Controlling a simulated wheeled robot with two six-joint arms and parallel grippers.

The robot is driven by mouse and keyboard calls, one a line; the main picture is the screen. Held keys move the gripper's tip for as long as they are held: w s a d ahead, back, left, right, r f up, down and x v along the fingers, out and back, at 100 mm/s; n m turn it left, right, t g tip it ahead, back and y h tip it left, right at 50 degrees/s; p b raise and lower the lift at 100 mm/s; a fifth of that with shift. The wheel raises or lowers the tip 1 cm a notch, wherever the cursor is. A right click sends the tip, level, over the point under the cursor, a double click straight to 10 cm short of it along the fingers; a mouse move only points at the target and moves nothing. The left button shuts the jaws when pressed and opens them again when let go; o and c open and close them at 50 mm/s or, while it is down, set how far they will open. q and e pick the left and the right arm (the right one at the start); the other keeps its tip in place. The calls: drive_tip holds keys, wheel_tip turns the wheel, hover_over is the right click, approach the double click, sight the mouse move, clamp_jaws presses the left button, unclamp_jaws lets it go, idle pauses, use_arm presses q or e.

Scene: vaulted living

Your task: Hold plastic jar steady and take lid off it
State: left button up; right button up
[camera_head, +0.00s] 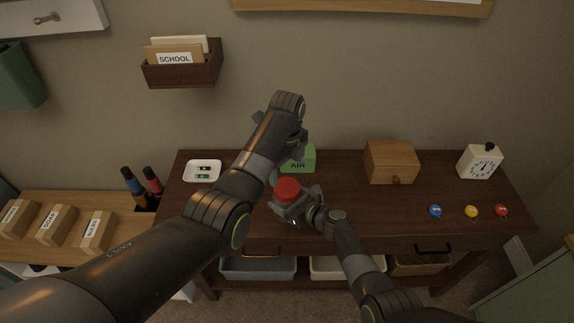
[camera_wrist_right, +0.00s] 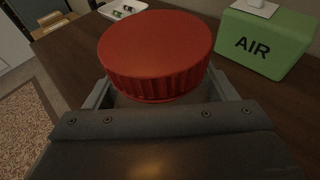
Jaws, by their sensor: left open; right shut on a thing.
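The plastic jar's red lid (camera_head: 288,190) shows near the front middle of the dark wooden table. In the right wrist view the ribbed lid (camera_wrist_right: 155,50) sits upright on top of the jar, whose body is mostly hidden by the gripper. My right gripper (camera_head: 294,205) is shut on the jar below the lid, and its fingers show on both sides. My left gripper (camera_head: 294,140) is open, behind and above the jar, apart from the lid. It is partly hidden by my left arm.
A green AIR box (camera_head: 302,160) stands close behind the jar. A white tray (camera_head: 203,171) with small items lies left. A wooden box (camera_head: 391,162), white timer (camera_head: 480,162) and small coloured items (camera_head: 471,211) are to the right. Table between jar and wooden box is clear.

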sight(287, 187)
use_arm(q)
drive_tip(key=shift+m, duration=0.4)
drive_tip(key=shift+f, duration=3.85)
drive_tip(key=c, duration=1)
drive_tip(key=n, duration=0.5)
drive_tip(key=shift+n, duration=0.3)
drive_tip(key=n, duration=0.4)
